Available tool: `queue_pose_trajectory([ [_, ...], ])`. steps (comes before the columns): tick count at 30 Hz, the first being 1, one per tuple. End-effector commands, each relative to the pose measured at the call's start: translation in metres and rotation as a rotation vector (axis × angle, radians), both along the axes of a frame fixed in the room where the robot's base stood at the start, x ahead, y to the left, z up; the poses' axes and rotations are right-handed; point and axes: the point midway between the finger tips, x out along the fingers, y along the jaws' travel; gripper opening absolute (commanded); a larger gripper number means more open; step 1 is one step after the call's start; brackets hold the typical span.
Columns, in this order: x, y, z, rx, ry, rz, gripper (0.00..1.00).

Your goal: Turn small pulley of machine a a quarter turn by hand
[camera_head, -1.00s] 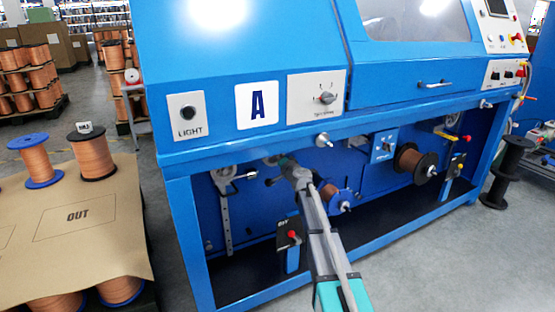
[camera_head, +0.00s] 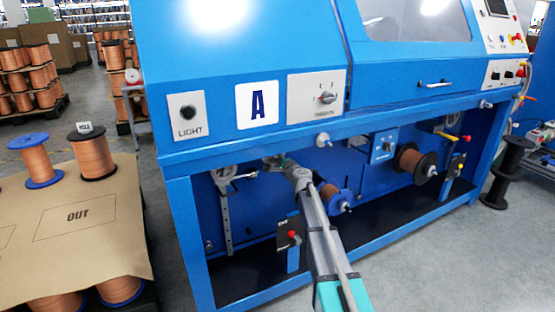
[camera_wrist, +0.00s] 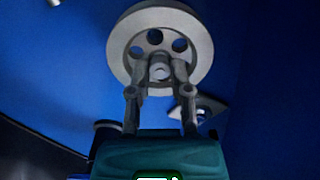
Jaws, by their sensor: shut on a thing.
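Machine A is the large blue machine (camera_head: 230,60) with the letter plate A (camera_head: 257,103) on its front. In the wrist view a grey pulley wheel (camera_wrist: 197,36) with round holes stands against the blue panel. My gripper (camera_wrist: 160,74) has both fingers closed in at the pulley's hub, shut on it. The lower middle of the wheel is hidden by the fingers. In the head view my gripper (camera_head: 272,163) reaches under the machine's front beam, and the pulley there is largely hidden.
Another pulley on a bracket (camera_head: 226,174) is to the left. A blue spool (camera_head: 340,205) is close right of my arm, and a dark copper spool (camera_head: 412,162) further right. A small box with a red button (camera_head: 291,234) is below. The front beam (camera_head: 380,125) runs above.

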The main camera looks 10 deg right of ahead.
Motion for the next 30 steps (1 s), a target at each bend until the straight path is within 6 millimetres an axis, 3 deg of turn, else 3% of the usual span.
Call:
queue_pose_trajectory([
  [13,0.0014,-0.0016,0.0000,0.014,0.004,-0.004,0.00],
  [14,0.0014,-0.0016,0.0000,0.014,0.004,-0.004,0.30],
  [19,0.0009,-0.0011,0.0000,0.013,0.004,-0.002,0.61],
  [30,-0.0002,-0.0006,0.0000,0.013,0.005,-0.001,0.61],
])
